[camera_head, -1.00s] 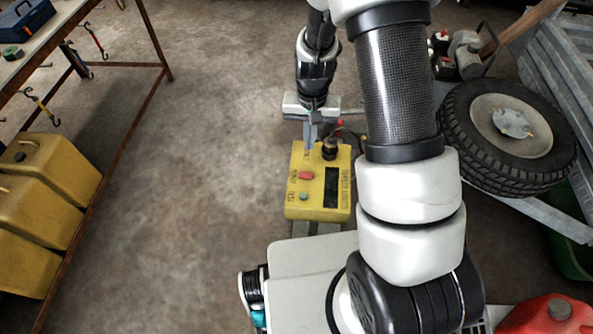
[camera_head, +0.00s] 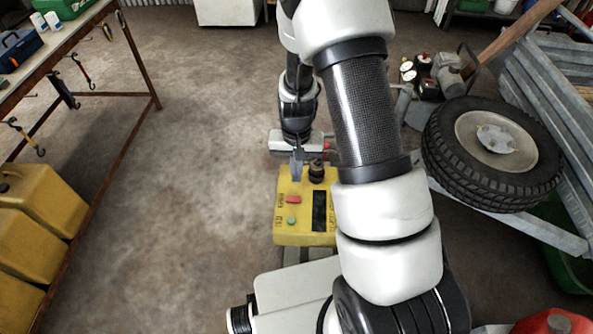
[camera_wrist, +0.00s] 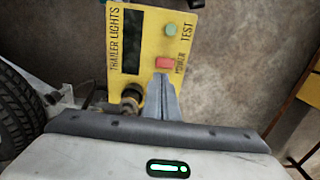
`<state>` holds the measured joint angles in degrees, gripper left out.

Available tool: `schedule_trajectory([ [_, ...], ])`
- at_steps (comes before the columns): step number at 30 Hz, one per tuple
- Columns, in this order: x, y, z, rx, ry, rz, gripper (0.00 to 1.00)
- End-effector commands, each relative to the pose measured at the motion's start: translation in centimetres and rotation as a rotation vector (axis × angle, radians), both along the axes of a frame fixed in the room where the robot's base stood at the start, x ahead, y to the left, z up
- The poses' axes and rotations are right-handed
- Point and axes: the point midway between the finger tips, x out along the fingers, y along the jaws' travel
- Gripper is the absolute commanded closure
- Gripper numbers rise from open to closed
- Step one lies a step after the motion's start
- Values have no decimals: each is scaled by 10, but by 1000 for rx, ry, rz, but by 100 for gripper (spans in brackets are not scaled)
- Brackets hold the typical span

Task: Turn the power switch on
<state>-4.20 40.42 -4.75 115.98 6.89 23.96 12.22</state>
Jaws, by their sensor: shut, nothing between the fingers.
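The yellow trailer-lights box (camera_head: 305,230) stands below my arm in the head view. It has a red power switch (camera_head: 293,199), a green test button (camera_head: 292,221), a dark panel and a black round connector. In the wrist view the box (camera_wrist: 150,20) shows upside down, with the red switch (camera_wrist: 165,63) beside the word POWER and the green button (camera_wrist: 170,29) beside TEST. My gripper (camera_wrist: 163,78) is shut and empty, its fingertips by the red switch's near edge in that view. I cannot tell whether they touch. My gripper (camera_head: 297,176) also shows in the head view, at the box's far edge.
A tyre (camera_head: 492,153) and a metal trailer frame stand at the right. A workbench (camera_head: 55,50) with hanging hooks and yellow containers (camera_head: 42,205) is at the left. The concrete floor between is clear. A red can (camera_head: 553,325) is at the lower right.

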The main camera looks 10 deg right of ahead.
Motion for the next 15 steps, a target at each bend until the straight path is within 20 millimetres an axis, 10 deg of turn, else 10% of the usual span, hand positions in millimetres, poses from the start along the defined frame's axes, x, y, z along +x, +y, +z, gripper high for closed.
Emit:
schedule_trajectory([
  [15, -1, 0, -92, 0, 1, -1, 100],
])
